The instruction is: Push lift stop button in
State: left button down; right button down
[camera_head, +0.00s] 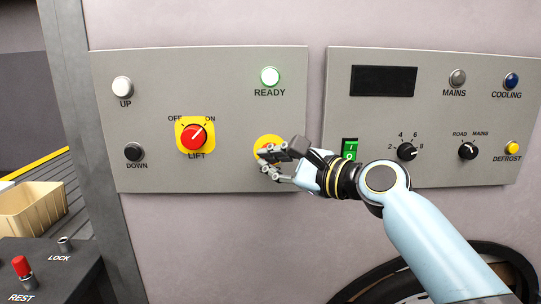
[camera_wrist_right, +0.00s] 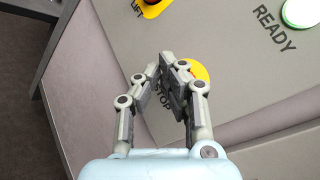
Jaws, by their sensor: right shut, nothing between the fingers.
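The lift stop button is red on a round yellow backing (camera_head: 264,141), on the lower right of the left grey panel. My right gripper (camera_head: 268,161) is shut and empty, with its fingertips over the button and hiding most of it. In the right wrist view, the fingers (camera_wrist_right: 160,66) come together beside the yellow backing (camera_wrist_right: 198,72), with part of the word STOP visible between them. Whether the fingertips touch the button, and whether it is pressed in, I cannot tell. My left gripper is not in view.
The left panel (camera_head: 225,60) also holds a red LIFT switch on yellow (camera_head: 194,136), a lit green READY lamp (camera_head: 270,76), a white UP button (camera_head: 122,87) and a black DOWN button (camera_head: 133,152). A green rocker switch (camera_head: 349,149) is close to my right wrist.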

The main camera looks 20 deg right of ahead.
jog(key=s+p, duration=0.1)
jog(key=s, duration=0.1)
jog(key=s+a+p, duration=0.1)
jog(key=s, duration=0.1)
jog(key=shift+s+a, duration=0.2)
jog(key=shift+s, duration=0.15)
